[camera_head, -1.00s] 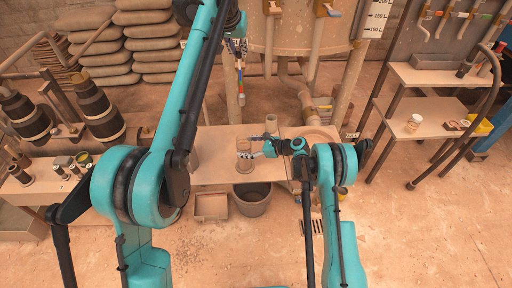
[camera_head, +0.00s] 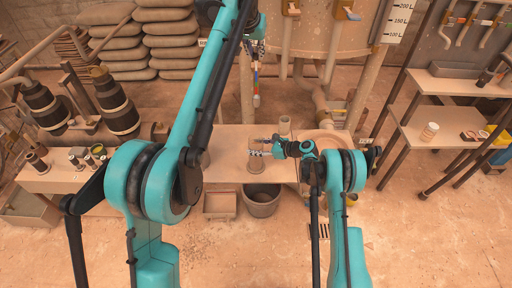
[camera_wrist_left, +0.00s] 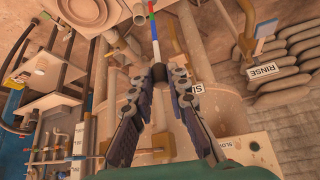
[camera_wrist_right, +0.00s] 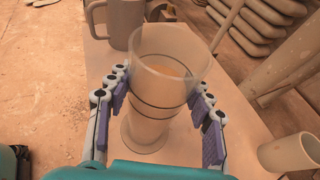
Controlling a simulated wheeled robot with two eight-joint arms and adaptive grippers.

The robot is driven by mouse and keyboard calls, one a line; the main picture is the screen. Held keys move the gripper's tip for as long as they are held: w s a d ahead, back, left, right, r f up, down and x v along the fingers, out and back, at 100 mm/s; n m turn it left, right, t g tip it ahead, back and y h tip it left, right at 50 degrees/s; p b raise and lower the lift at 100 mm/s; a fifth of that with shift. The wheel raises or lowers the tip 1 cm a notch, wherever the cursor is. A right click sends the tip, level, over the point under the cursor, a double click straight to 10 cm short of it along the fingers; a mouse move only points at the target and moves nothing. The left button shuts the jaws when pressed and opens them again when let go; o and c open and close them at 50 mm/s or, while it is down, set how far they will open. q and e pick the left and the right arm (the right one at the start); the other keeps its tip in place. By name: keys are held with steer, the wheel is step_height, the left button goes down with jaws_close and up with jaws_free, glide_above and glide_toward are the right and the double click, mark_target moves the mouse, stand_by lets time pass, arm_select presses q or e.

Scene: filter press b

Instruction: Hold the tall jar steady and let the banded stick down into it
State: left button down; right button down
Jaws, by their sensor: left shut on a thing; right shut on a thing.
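The tall clear jar (camera_head: 255,163) stands upright on the bench, and its open rim and dark rings show in the right wrist view (camera_wrist_right: 160,105). My right gripper (camera_wrist_right: 160,88) has its fingers on both sides of the jar and is shut on it; it reaches in from the right in the head view (camera_head: 270,147). My left gripper (camera_head: 257,47) is high above the bench, shut on the banded stick (camera_head: 256,80). The stick hangs nearly upright with its lower end above the jar, apart from it. Its green, red and blue bands show in the left wrist view (camera_wrist_left: 153,25).
A mug (camera_wrist_right: 122,22) stands behind the jar, and a small cup (camera_wrist_right: 288,155) stands to its right. A round dish (camera_head: 325,138) lies on the bench's right part. A bucket (camera_head: 262,203) and a square tray (camera_head: 220,204) are on the floor in front. A large tank (camera_head: 310,35) stands behind.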

arm_select(q)
glide_toward(255, 97)
steer(key=shift+w+d+f, duration=0.25)
steer(key=shift+w+f, duration=0.35)
steer(key=shift+w, duration=0.25)
steer(key=shift+w+d+f, duration=0.2)
steer(key=shift+w+f, duration=0.35)
steer(key=shift+w, duration=0.3)
steer(key=shift+w+d+f, duration=0.25)
steer(key=shift+w+f, duration=0.35)
steer(key=shift+w, duration=0.25)
steer(key=c, duration=1.4)
jaws_free()
steer(key=v, duration=1.2)
arm_select(e)
steer(key=c, duration=0.6)
jaws_free()
steer(key=shift+o, duration=0.2)
